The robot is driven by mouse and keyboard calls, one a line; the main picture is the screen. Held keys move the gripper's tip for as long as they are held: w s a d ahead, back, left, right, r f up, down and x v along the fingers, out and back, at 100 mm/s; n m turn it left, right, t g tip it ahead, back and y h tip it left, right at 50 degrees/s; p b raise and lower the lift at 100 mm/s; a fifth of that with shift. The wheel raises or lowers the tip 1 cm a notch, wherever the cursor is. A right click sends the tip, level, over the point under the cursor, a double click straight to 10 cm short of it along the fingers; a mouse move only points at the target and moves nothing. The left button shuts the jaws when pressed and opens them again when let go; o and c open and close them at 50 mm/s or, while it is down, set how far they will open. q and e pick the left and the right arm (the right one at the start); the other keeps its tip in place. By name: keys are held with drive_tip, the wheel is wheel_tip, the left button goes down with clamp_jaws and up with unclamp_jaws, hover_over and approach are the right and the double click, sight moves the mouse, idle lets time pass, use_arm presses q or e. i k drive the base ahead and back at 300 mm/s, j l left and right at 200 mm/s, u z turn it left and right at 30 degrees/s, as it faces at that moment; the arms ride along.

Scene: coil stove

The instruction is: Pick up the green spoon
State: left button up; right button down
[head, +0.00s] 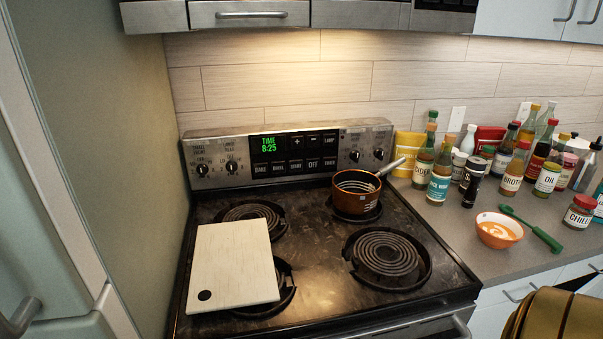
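The green spoon (532,228) lies on the grey counter at the right. One end points up and left, and the other points toward the counter's front edge. It is just right of an orange bowl (498,232) with orange and white contents; I cannot tell whether they touch. No gripper fingers show in the head view. A gold-brown curved part at the bottom right corner, seemingly mine, is in front of the counter.
Several bottles and jars stand behind the spoon, with a chili jar (580,211) to its right. An orange-brown pot (356,190) sits on the rear right coil. A pale cutting board (235,263) lies over the left burners. Counter left of the bowl is clear.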

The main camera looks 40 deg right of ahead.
sight(557, 247)
drive_tip(key=z, duration=2.75)
